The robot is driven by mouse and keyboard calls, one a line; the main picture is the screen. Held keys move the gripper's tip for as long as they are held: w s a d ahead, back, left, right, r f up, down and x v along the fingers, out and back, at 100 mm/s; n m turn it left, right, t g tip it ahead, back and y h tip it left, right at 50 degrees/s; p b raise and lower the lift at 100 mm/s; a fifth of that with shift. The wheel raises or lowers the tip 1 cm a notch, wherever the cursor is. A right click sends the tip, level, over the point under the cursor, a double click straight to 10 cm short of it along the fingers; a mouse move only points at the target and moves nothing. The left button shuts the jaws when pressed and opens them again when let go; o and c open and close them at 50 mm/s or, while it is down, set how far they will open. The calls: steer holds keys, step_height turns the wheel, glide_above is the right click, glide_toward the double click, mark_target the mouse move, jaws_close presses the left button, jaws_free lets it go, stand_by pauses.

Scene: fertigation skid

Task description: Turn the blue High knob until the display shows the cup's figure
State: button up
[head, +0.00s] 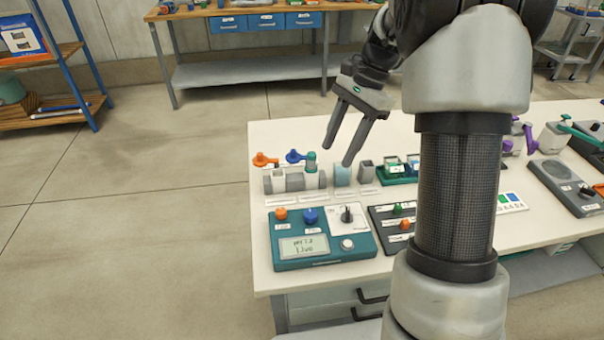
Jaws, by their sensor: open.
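The teal control box (365,245) stands near the front left of the white table. Its blue knob (310,216) is on the top, right of an orange knob (281,214); the label by it is too small to read. The display (304,246) shows two lines, seemingly "pH 7.2" over a number like 1200. A pale blue cup-like cylinder (342,175) stands behind the box; I cannot make out any figure on it. My gripper (338,153) is open and empty, pointing down above or just behind this cylinder, apart from the blue knob.
The box also has a black knob (347,214) and a white button (347,244). Grey blocks with orange and blue valve handles (295,156) stand behind it. A dark panel (385,222) with small knobs is to its right. My arm hides the table's middle.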

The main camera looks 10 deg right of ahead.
mark_target(311, 213)
steer(key=b+x, duration=0.1)
steer(key=x, duration=0.5)
steer(key=b+x, duration=0.1)
steer(key=x, duration=0.5)
steer(key=b+x, duration=0.1)
steer(key=x, duration=0.5)
steer(key=shift+w+d+f, duration=0.1)
steer(key=shift+w+f, duration=0.2)
steer(key=shift+f, duration=0.2)
steer(key=shift+c, duration=0.2)
steer(key=c, duration=1)
